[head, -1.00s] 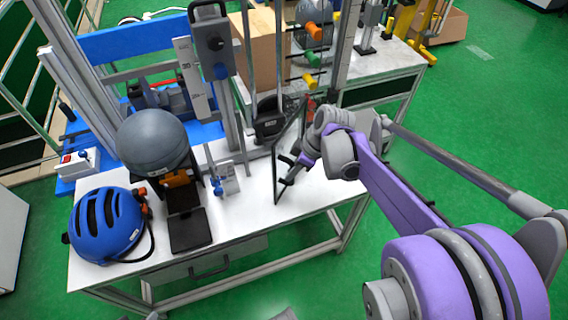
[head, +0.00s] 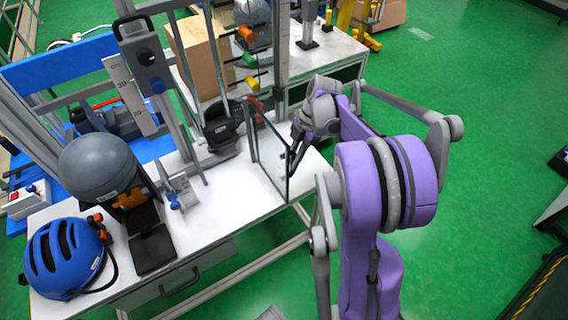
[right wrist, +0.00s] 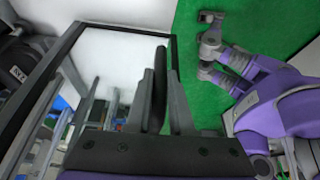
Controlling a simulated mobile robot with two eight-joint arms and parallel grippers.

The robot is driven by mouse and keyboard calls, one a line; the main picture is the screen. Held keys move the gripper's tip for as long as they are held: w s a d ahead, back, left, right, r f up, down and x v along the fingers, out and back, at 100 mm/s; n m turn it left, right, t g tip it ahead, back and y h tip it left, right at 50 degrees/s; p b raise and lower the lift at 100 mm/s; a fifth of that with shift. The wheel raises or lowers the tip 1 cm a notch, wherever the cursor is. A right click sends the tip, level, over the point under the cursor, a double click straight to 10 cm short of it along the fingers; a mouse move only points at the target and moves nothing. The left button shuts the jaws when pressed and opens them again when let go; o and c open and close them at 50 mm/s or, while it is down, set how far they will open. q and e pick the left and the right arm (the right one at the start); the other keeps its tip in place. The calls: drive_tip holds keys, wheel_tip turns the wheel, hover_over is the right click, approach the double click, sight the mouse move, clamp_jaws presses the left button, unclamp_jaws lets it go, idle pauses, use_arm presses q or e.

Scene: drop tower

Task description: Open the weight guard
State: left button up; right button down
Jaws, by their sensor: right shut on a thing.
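The weight guard (head: 271,160) is a clear panel in a thin black frame, standing upright at the right end of the white bench. My right gripper (head: 296,150) is at its right side. In the right wrist view, the right gripper's fingers (right wrist: 161,103) are shut on the guard's dark handle bar (right wrist: 160,68), beside the guard's framed panel (right wrist: 122,55). The guard stands at an angle to the bench edge.
A blue helmet (head: 66,257) and a grey headform (head: 98,168) are at the bench's left. A black holder (head: 222,125) stands just behind the guard, near the tower posts. A cardboard box (head: 200,55) is farther back. Green floor (head: 480,150) is open at the right.

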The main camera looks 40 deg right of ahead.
drive_tip(key=shift+d, duration=1.05)
drive_tip(key=c, duration=0.8)
unclamp_jaws()
drive_tip(key=shift+w, duration=0.1)
drive_tip(key=v, duration=1)
drive_tip(key=shift+r+p, duration=0.4)
drive_tip(key=shift+p, duration=0.05)
drive_tip(key=shift+d, duration=0.1)
